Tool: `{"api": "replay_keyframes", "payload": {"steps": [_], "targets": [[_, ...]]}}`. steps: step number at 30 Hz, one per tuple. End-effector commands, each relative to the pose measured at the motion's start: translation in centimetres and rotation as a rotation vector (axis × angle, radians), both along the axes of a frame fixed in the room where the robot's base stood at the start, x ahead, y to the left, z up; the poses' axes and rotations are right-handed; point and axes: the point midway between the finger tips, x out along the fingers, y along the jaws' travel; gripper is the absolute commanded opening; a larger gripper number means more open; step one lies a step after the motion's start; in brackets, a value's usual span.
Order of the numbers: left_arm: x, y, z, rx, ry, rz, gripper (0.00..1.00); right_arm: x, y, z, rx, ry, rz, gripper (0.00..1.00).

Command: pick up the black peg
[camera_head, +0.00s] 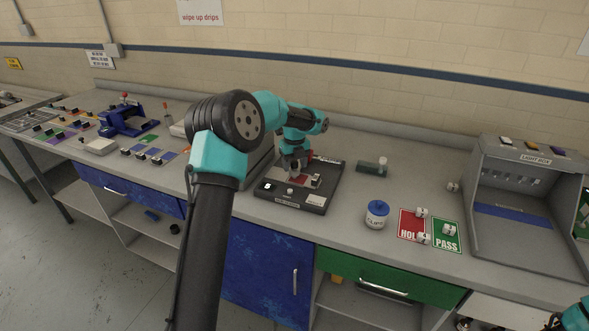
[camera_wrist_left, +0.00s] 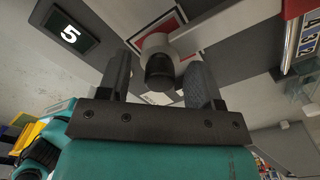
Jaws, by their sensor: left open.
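In the left wrist view, a short black peg (camera_wrist_left: 160,72) with a pale collar (camera_wrist_left: 157,43) above it shows between the two fingers of my left gripper (camera_wrist_left: 158,80). The fingers are open, with a visible gap on each side of the peg, and do not appear to touch it. In the head view, my left gripper (camera_head: 296,164) is low over the black tray-like device (camera_head: 310,206) on the bench. The peg is too small or hidden to make out there. My right gripper is not seen; only a teal piece of my right arm shows at the lower right corner.
The device bears a small lit display (camera_wrist_left: 71,35) reading 5 and a red-edged card (camera_wrist_left: 187,40). To its right are a dark green cylinder (camera_head: 371,168), a blue jar (camera_head: 377,214), red HOLD and green PASS cards (camera_head: 447,245), and a grey light box (camera_head: 535,157).

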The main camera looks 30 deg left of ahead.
Motion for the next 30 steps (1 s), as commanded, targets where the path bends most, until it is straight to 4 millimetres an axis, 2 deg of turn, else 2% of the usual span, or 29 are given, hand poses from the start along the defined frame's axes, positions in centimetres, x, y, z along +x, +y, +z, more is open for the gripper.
{"api": "replay_keyframes", "payload": {"steps": [11,27,30], "targets": [[0.00,0.01,0.03,0.000,0.000,0.000,0.59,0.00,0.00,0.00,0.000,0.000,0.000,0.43],[0.00,0.01,0.04,0.000,0.000,0.000,0.09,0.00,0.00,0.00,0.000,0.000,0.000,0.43],[0.00,0.01,0.06,0.000,0.000,0.000,0.03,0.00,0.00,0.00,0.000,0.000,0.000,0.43]]}}
